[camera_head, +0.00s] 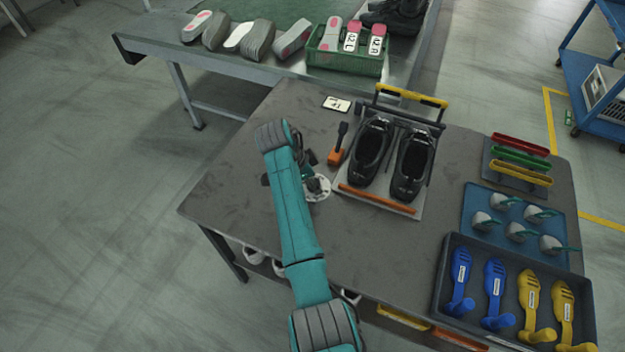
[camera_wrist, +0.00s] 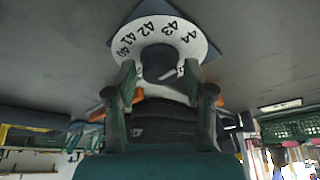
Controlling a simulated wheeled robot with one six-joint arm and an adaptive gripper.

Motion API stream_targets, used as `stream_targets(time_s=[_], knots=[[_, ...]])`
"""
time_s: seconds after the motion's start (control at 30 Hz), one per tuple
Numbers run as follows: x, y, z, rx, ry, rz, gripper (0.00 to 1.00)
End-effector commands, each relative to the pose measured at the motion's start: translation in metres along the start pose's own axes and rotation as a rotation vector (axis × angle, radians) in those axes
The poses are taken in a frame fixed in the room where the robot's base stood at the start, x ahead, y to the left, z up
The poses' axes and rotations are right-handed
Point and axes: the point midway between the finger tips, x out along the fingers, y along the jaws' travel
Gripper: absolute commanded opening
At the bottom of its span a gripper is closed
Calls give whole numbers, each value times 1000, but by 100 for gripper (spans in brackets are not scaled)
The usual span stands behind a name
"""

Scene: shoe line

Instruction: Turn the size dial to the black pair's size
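The size dial (camera_head: 319,188) is a white disc on the table, partly hidden by my arm. In the wrist view the dial (camera_wrist: 126,28) shows black numbers from 40 to 44 around a dark knob (camera_wrist: 158,60). A small pale mark shows at the knob's lower right; which number it points to is unclear. My gripper (camera_wrist: 159,76) is open, its fingers on either side of the knob with small gaps. The black pair (camera_head: 370,148) stands on a tray (camera_head: 425,204) right of the dial. A white card (camera_head: 336,104) lies behind; its number is too small to read surely.
An orange-handled tool (camera_head: 338,147) lies between dial and tray. A yellow-handled bar (camera_head: 410,96) stands behind the shoes. A dark bin (camera_head: 447,272) with blue and yellow shoe forms is at front right. A green crate (camera_head: 345,64) sits on the back table. The table's left is clear.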

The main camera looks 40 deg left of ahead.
Motion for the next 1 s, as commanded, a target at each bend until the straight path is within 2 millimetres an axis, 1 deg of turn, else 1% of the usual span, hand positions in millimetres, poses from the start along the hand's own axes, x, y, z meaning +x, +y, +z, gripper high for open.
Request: stream_targets(time_s=[0.03,0.13,0.17,0.37,0.57,0.77,1.0], knots=[[0,0,0,0,0,0,33],[0,0,0,0,0,0,8],[0,0,0,0,0,0,5],[0,0,0,-8,0,-3,5],[0,1,0,-62,0,-26,5],[1,2,0,-184,1,-76,5],[1,3,-1,-388,1,-162,5]])
